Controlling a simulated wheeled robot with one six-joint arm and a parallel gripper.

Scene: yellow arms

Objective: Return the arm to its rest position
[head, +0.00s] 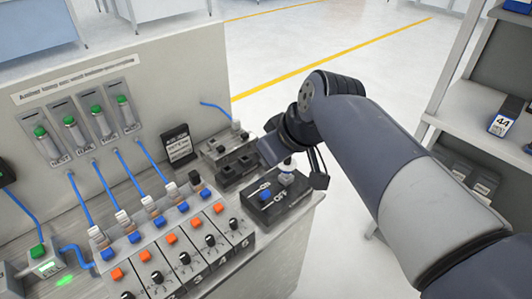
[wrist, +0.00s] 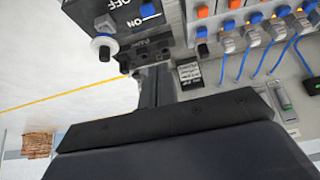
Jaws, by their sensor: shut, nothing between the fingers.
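My arm (head: 365,140) reaches in from the right in the head view and bends down at the wrist over the right end of the bench. In the wrist view my gripper (wrist: 156,75) is shut and empty, its dark fingers close together. It is near the black ON/OFF box (head: 272,203), which has a blue button and a pale round knob. The same box shows at the top of the wrist view (wrist: 118,22). In the head view the fingertips are largely hidden by the wrist, and I cannot tell whether they touch the box.
A control bench (head: 285,250) carries several blue and orange buttons, black knobs and blue cables. Its upright back panel (head: 185,75) holds several green-topped cylinders. A grey shelf (head: 470,135) with small boxes stands at the right. Open floor (head: 330,60) lies behind.

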